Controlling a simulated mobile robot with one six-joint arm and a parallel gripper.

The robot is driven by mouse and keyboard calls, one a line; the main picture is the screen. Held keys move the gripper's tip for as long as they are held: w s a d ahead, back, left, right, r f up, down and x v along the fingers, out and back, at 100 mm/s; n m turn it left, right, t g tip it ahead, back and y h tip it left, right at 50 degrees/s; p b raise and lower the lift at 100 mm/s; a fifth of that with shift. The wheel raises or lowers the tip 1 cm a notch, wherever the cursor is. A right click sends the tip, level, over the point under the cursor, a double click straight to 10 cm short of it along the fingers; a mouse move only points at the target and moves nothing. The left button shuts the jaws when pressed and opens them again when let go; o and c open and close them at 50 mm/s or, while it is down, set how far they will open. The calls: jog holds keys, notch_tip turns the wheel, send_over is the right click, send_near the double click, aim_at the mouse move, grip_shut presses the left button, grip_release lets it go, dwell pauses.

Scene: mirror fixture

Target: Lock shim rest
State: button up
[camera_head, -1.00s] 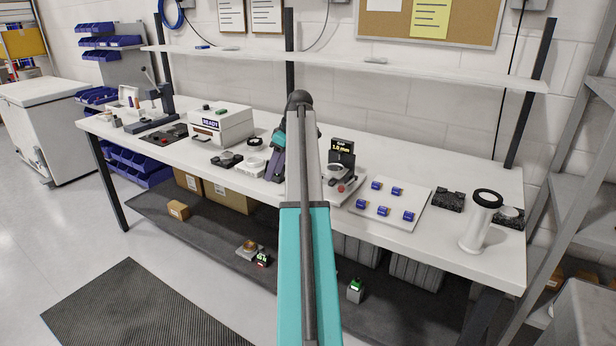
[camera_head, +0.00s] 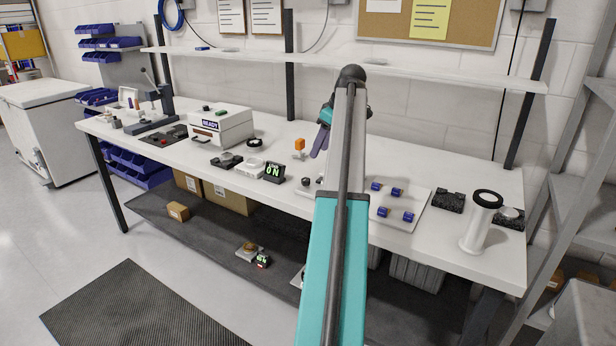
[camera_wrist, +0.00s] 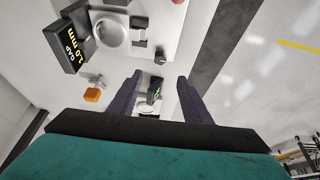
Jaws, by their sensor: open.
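The mirror fixture's plate (camera_wrist: 165,20) is in the wrist view, with a round silver disc (camera_wrist: 110,32), small dark clamp-like parts (camera_wrist: 139,28) and a black gap display (camera_wrist: 76,40) that reads in mm. I cannot tell which part is the shim rest. An orange block (camera_head: 299,144) on a small pale stand is left of my gripper in the head view; it also shows in the wrist view (camera_wrist: 92,95). My gripper (camera_head: 320,143) is open and empty above the table, its purple fingers apart (camera_wrist: 157,95). My arm hides most of the fixture in the head view.
A small display reading "ON" (camera_head: 274,172) stands on the bench (camera_head: 345,228), left of my arm. A white box with a READY panel (camera_head: 222,125) is farther left. A white tray with several blue cylinders (camera_head: 412,196) and a white post (camera_head: 478,225) are on the right.

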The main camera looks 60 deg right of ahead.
aim_at(306, 179)
jog(key=p+x, duration=0.1)
jog(key=x, duration=1.2)
jog(key=shift+f, duration=0.3)
jog(key=c, duration=1)
jog(key=shift+c, duration=0.2)
